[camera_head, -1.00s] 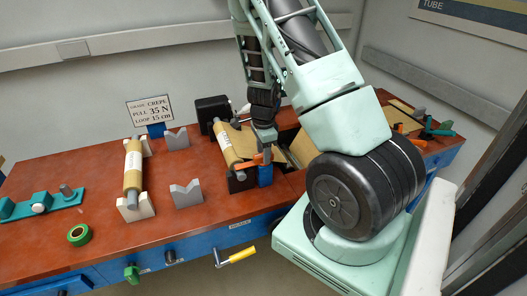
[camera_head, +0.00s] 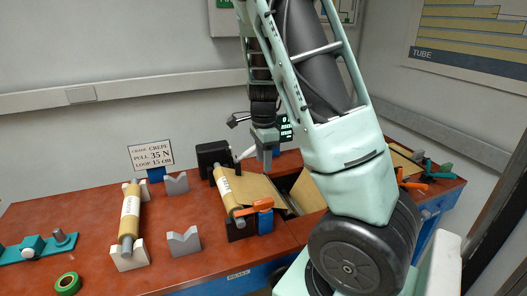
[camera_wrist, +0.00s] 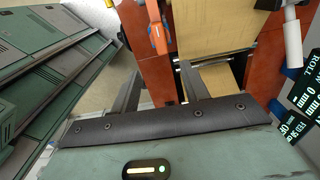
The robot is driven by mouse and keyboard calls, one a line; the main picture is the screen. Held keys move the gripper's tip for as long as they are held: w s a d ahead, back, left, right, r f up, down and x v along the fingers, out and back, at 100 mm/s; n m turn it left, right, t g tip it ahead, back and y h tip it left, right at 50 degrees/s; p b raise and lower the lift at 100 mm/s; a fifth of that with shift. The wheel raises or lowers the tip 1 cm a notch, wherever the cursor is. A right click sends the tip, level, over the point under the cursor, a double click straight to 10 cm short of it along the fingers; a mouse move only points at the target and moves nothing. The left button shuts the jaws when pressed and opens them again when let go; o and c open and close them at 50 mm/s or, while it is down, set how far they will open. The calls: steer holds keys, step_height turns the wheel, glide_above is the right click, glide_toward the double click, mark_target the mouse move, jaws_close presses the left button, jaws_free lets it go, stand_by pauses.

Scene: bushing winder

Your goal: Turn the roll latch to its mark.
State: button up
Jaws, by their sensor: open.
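An orange lever (camera_head: 254,207) on a blue block (camera_head: 265,222) stands at the front end of the right-hand paper roll (camera_head: 226,190). It looks like the roll latch; I cannot make out its mark. In the head view the lever lies nearly level, its arm towards the left. In the wrist view the orange lever (camera_wrist: 157,28) is beyond the fingertips, near the top edge. My gripper (camera_head: 265,160) is above and behind the lever, apart from it. In the wrist view my gripper (camera_wrist: 159,67) has its two fingers spread with nothing between them.
A white-tipped lever (camera_head: 245,153) is close beside my gripper at the back, near a black box (camera_head: 211,157). A dark display (camera_wrist: 300,95) stands at the right of the wrist view. Another roll (camera_head: 130,215) rests on stands at the left, with grey V-blocks (camera_head: 183,241) beside it.

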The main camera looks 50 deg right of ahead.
steer(key=shift+r, duration=1.25)
steer(key=s+a+f+n+y+b, duration=0.1)
steer(key=a+f+n+b, duration=0.1)
steer(key=a+n, duration=0.9)
steer(key=s+a+f+n+y+b, duration=0.1)
steer(key=a+f+n+b, duration=0.3)
steer(key=a, duration=1.2)
steer(key=s+a+n+h+b, duration=0.1)
steer(key=s+a+n+b, duration=0.1)
steer(key=s+a+n, duration=1.2)
steer(key=s+n, duration=0.1)
steer(key=n, duration=0.2)
